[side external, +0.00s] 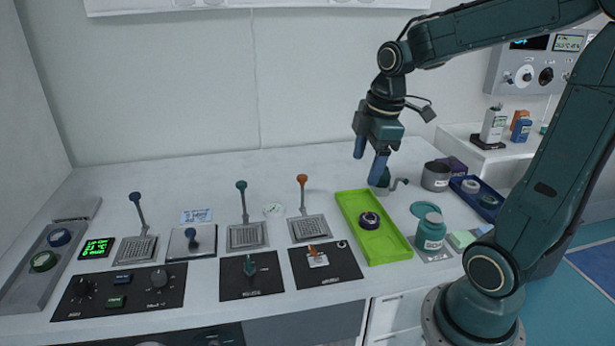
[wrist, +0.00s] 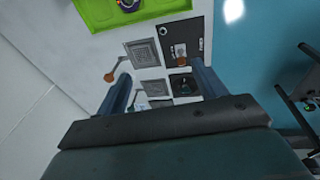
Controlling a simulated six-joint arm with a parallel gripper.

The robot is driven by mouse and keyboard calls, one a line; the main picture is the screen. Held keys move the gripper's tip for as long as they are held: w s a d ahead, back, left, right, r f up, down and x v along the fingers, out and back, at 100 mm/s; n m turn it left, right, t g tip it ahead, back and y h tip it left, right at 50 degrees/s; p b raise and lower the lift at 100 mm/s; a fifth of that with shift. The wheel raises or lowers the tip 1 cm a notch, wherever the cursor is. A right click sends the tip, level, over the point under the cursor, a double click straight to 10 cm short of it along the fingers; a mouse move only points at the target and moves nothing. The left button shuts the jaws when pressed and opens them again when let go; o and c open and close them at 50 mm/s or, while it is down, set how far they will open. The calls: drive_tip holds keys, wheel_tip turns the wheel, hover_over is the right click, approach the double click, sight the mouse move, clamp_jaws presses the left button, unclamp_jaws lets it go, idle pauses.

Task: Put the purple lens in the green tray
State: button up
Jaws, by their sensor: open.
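The green tray (side external: 378,243) lies on the white bench, right of the middle in the side view. The purple lens (side external: 370,220), a small dark-centred purple disc, lies inside the tray, apart from my gripper. My gripper (side external: 368,168) hangs above the bench behind and above the tray, with its blue fingers apart and nothing between them. In the wrist view the tray (wrist: 92,14) shows at the top edge, with the purple lens (wrist: 129,4) partly cut off. My gripper (wrist: 160,85) shows there with its two fingers spread.
A teal jar (side external: 430,232) stands right of the tray. A grey pot (side external: 436,176) and a blue tray (side external: 484,202) with round items are further right. Levers, including an orange-topped one (side external: 302,180), stand left of the tray. Dark control panels line the front.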

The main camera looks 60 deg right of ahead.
drive_tip(key=s+a+r+m+t, duration=0.3)
drive_tip(key=s+a+m, duration=0.6)
drive_tip(key=a, duration=0.1)
drive_tip(key=shift+a+r, duration=0.15)
drive_tip(key=shift+r, duration=0.1)
idle(1.1)
